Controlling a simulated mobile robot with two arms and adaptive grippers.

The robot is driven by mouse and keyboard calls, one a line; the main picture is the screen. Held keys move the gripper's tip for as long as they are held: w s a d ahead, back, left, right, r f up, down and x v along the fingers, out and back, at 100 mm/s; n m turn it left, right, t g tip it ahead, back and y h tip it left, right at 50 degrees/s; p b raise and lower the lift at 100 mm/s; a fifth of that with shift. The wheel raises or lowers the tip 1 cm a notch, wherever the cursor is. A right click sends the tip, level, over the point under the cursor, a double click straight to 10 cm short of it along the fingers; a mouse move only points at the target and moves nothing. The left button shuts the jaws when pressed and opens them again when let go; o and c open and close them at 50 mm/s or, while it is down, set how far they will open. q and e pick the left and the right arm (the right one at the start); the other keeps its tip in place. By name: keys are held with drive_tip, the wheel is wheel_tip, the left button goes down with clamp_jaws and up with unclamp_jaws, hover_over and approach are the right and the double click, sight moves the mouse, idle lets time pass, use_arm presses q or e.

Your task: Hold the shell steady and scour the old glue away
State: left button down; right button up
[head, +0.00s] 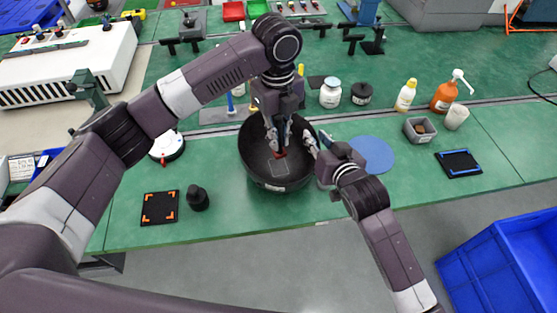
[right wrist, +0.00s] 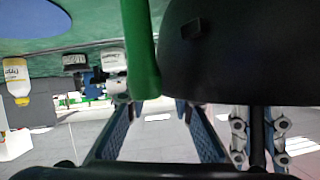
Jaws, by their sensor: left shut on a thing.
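The shell is a black round bowl (head: 255,172) on the green bench, in the middle of the head view. A faint pale rectangular outline (head: 287,170) shows on its inner floor. My right gripper (head: 313,141) is at the bowl's right rim. In the right wrist view its fingers (right wrist: 160,118) stand apart, with the dark shell (right wrist: 235,50) beyond and to the right. I cannot tell whether they touch the rim.
A blue round mat (head: 375,153) lies right of the bowl. Further right are a grey bin (head: 419,129), a cup (head: 456,117) and an orange spray bottle (head: 445,97). A black knob (head: 197,198) and an orange-cornered pad (head: 160,208) lie at left. A blue crate (head: 505,262) stands off the bench.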

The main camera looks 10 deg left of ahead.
drive_tip(key=shift+s, duration=0.1)
use_arm(q)
drive_tip(key=shift+r, duration=0.1)
use_arm(e)
drive_tip(key=v, duration=1.1)
drive_tip(key=shift+s+d, duration=0.25)
drive_tip(key=shift+s, duration=0.05)
